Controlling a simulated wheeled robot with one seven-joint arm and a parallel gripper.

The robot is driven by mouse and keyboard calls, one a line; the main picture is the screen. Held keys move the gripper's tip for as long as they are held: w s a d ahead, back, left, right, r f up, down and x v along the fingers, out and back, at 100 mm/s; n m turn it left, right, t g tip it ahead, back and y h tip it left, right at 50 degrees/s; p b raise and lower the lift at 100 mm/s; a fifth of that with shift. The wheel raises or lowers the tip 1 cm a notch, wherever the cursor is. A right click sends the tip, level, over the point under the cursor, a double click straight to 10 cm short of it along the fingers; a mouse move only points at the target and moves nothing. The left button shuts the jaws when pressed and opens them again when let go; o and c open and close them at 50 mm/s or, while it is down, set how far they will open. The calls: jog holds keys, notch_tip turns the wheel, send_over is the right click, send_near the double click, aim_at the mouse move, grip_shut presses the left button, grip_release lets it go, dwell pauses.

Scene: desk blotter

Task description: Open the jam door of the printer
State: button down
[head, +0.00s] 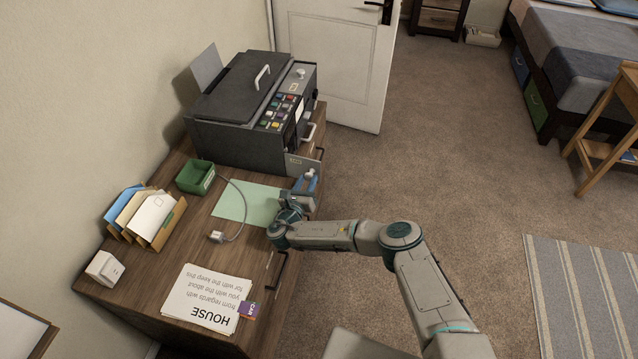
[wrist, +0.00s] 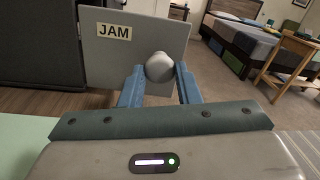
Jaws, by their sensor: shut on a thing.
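The printer (head: 235,135) is a dark grey box at the far end of the desk; part of its dark body (wrist: 38,45) shows at the left of the wrist view. Its jam door (wrist: 115,62) is a light grey panel with a "JAM" label and a round grey knob (wrist: 159,67). In the head view, the door (head: 304,164) stands out at an angle from the printer's near right corner, so it looks at least partly open. My gripper (head: 309,180) has its blue fingers either side of the knob and is shut on it. The opening behind the door is hidden.
A green sheet (head: 236,201), a green tray (head: 195,177) and a grey cable (head: 242,207) lie on the wooden desk (head: 185,240) in front of the printer. A white room door (head: 340,60) stands behind the printer.

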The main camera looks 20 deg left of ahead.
jog(key=shift+s+a+r, duration=0.1)
jog(key=shift+s+a, duration=0.15)
dwell(0.3)
jog(key=c, duration=1.1)
grip_release()
jog(key=shift+o, duration=0.2)
jog(key=shift+w+d, duration=0.1)
jog(key=shift+d, duration=0.05)
jog(key=s+b, duration=0.1)
jog(key=s, duration=1.3)
jog(key=shift+d+b, duration=0.2)
jog(key=shift+b, duration=0.1)
jog(key=shift+w, duration=0.1)
